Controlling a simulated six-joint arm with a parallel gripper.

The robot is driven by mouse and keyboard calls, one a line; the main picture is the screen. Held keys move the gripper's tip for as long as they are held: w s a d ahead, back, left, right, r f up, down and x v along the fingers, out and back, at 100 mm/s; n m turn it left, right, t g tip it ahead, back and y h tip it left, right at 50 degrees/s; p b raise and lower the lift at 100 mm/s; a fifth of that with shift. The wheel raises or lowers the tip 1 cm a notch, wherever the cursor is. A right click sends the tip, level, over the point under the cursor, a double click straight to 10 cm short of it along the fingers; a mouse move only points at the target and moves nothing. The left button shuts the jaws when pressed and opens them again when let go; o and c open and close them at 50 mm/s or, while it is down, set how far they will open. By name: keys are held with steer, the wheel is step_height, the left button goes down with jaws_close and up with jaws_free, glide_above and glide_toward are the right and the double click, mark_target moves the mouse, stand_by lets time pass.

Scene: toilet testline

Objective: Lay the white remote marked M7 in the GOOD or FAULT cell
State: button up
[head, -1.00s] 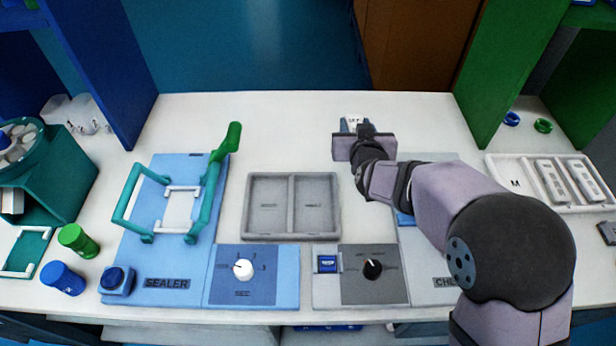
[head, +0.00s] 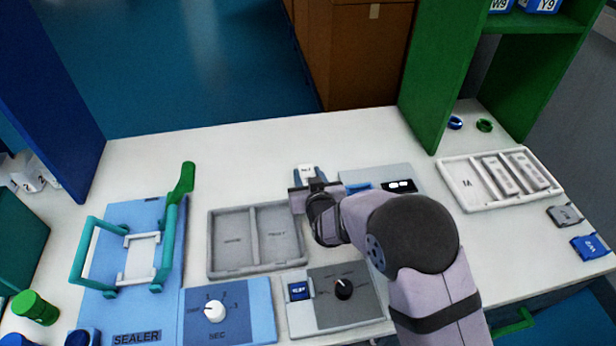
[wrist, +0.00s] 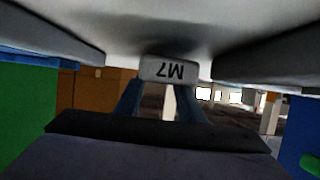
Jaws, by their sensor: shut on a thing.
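The white remote marked M7 shows upside down in the wrist view (wrist: 168,70), with its label end between my fingers. In the head view its white end with blue beside it (head: 307,172) sticks out beyond my gripper (head: 316,187). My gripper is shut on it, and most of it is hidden. The grey two-cell tray (head: 210,240) lies on the table, both cells empty. Its small labels are hard to read; the right one looks like FAULT. My gripper is just past the tray's far right corner, apparently above the table.
A blue SEALER station (head: 137,320) with a teal handle stands left of the tray. Two dial panels (head: 228,308) (head: 343,299) lie in front. A grey station with a display (head: 399,186) is behind my arm. A white tray marked M (head: 466,184) holds remotes at right. The back table is clear.

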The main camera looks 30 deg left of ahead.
steer(key=shift+f, duration=0.45)
steer(key=shift+f, duration=0.15)
steer(key=o, duration=1.2)
steer(key=shift+s+r, duration=0.1)
steer(key=shift+r, duration=0.1)
steer(key=shift+o, duration=0.4)
steer(key=shift+b+v, duration=0.55)
steer(key=shift+v, duration=3.15)
